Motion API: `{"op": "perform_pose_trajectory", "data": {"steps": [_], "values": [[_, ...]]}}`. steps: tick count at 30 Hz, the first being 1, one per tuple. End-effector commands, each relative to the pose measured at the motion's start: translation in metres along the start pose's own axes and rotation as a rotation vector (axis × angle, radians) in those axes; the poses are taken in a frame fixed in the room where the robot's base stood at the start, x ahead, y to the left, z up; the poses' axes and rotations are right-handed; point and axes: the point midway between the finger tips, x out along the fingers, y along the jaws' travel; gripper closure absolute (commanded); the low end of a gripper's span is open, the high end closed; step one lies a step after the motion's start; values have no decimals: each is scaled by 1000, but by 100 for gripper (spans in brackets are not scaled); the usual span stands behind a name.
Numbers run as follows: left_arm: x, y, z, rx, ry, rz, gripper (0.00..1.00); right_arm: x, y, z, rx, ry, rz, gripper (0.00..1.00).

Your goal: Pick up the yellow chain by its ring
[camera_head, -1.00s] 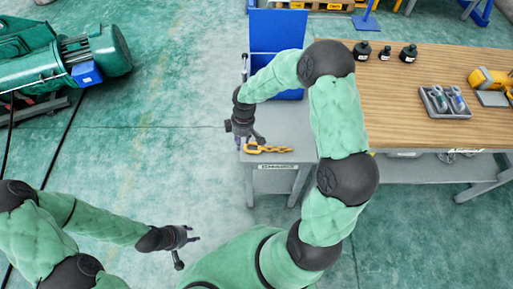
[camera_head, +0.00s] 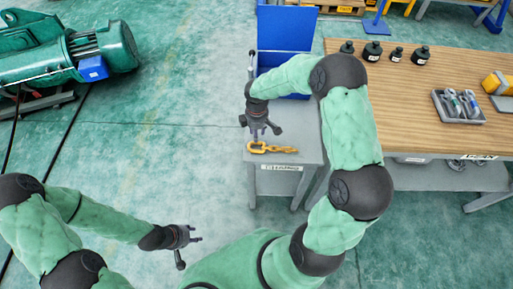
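The yellow chain (camera_head: 281,150) lies on the small grey table (camera_head: 305,137) near its front edge. Its ring (camera_head: 257,147) is at the left end of the chain. My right gripper (camera_head: 262,134) is just above and behind the ring, pointing down. Its fingers look spread apart with nothing between them. I cannot tell whether a finger touches the ring. My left gripper (camera_head: 188,246) is low at the left, over the floor, far from the chain. Its fingers are apart and empty.
A blue bin (camera_head: 286,28) stands at the back of the small table. A wooden workbench (camera_head: 425,110) is to the right, with several black weights (camera_head: 372,51) and a grey tray (camera_head: 459,106). A green motor (camera_head: 105,47) stands at the far left. The floor between is clear.

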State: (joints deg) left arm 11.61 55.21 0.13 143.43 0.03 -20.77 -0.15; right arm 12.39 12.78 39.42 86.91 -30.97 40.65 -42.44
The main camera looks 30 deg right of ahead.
Motion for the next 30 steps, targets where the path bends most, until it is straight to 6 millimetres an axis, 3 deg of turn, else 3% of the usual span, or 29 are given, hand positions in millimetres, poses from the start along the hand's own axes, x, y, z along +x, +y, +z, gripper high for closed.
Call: {"op": "perform_pose_trajectory", "data": {"steps": [7,16,20,30], "values": [[19,-7,-1,0,0,0,60,38,-3,3,0,-1,-2,63],[19,-7,-1,0,0,0,60,42,-2,3,0,0,-1,63],[19,-7,-1,0,0,0,60,41,-2,3,0,0,-1,99],[19,-7,-1,0,0,0,60,41,-2,2,1,0,0,100]]}}
